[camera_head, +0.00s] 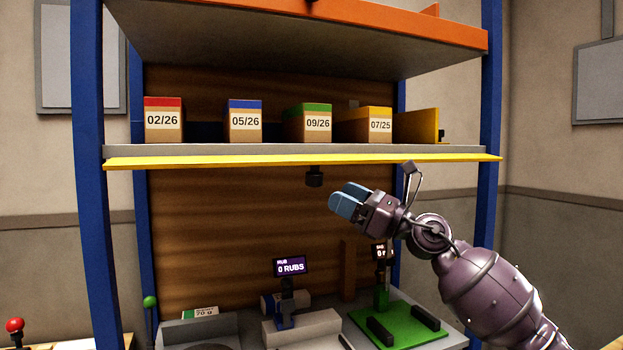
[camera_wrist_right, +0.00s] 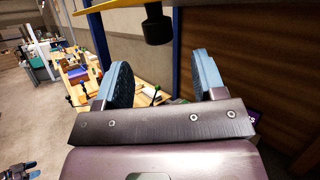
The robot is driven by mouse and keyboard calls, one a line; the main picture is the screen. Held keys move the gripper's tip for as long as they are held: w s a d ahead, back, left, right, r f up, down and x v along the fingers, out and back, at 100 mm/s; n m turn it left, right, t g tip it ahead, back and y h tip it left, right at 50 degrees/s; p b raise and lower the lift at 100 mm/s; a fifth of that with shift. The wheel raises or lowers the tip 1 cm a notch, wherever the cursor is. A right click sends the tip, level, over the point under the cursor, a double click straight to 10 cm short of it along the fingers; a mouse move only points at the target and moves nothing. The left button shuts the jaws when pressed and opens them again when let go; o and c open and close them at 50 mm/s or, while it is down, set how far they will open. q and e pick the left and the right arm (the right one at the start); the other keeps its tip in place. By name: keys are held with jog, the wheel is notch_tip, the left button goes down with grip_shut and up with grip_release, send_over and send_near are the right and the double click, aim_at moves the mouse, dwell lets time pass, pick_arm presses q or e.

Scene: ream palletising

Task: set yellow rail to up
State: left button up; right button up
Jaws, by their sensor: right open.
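The yellow rail (camera_head: 300,161) runs along the front edge of the middle shelf, slanting slightly outward; a yellow edge (camera_wrist_right: 120,4) also shows at the top of the right wrist view. A dark knob (camera_head: 315,177) hangs under the rail near its middle, and shows in the wrist view (camera_wrist_right: 157,25) above and beyond the fingers. My right gripper (camera_head: 348,203) is below the rail, just right of and lower than the knob, apart from both. Its blue fingers (camera_wrist_right: 164,78) are open with nothing between them. What seems to be my left gripper (camera_wrist_right: 20,171) shows small at the wrist view's lower left corner.
Boxes with red (camera_head: 163,119), blue (camera_head: 244,121), green (camera_head: 307,123) and yellow (camera_head: 366,125) tops stand on the middle shelf (camera_head: 200,151). Blue posts (camera_head: 88,180) flank the rack. Devices, including a green stand (camera_head: 400,325), sit below. Space under the rail's left half is clear.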

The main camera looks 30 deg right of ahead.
aim_at(314, 181)
jog(key=p+x, duration=0.1)
jog(key=x, duration=0.5)
jog(key=shift+r+p, duration=0.25)
jog(key=shift+p, duration=0.1)
pick_arm(q)
jog(key=shift+w+r, duration=0.1)
jog(key=shift+r, duration=1.4)
pick_arm(e)
jog(key=shift+w+a+r, duration=0.15)
jog(key=shift+w+a, duration=0.25)
jog(key=shift+w, duration=0.15)
grip_shut()
